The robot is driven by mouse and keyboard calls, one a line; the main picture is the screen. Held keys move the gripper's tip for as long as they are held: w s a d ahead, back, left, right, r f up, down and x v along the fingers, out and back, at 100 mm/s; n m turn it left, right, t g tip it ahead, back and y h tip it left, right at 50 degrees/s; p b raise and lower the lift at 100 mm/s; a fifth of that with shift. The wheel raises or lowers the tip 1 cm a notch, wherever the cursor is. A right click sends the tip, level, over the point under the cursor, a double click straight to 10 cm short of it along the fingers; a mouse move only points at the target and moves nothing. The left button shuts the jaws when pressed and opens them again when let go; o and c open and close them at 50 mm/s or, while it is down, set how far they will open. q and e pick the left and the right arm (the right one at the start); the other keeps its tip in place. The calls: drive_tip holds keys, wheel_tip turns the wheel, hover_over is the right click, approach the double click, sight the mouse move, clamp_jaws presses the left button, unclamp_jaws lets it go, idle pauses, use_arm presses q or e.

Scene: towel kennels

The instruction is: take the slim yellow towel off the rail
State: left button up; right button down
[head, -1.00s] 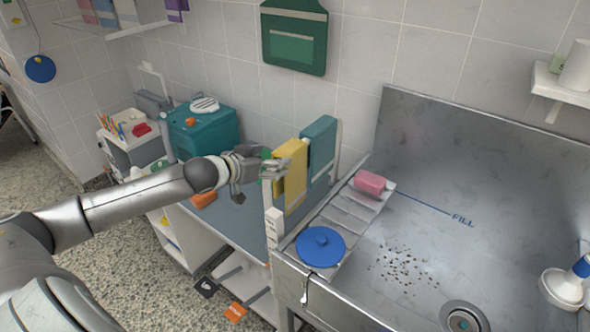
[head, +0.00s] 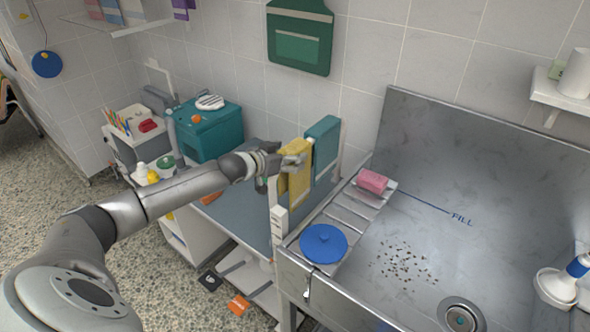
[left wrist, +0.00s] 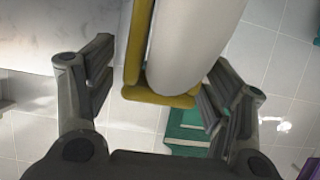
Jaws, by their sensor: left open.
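The slim yellow towel (head: 298,190) hangs over the rail beside the sink, in front of a wider teal towel (head: 324,150). My left gripper (head: 279,160) is at the top of the yellow towel. In the left wrist view the open fingers of my left gripper (left wrist: 155,95) stand on either side of the yellow towel (left wrist: 157,97) and the pale round rail (left wrist: 190,45). A gap shows between the left finger and the towel; the right finger is close to the rail, and I cannot tell whether it touches. My right gripper is not in view.
A steel sink (head: 400,225) lies to the right, with a blue lid (head: 323,244) and pink sponge (head: 372,181) on its slatted ledge. A teal box (head: 208,130) stands on the counter behind my left arm. A green wall pouch (head: 300,37) hangs above.

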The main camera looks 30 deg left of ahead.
use_arm(q)
drive_tip(key=shift+x, duration=1.1)
drive_tip(key=c, duration=1.3)
drive_tip(key=shift+c, duration=0.6)
drive_tip(key=shift+r, duration=0.2)
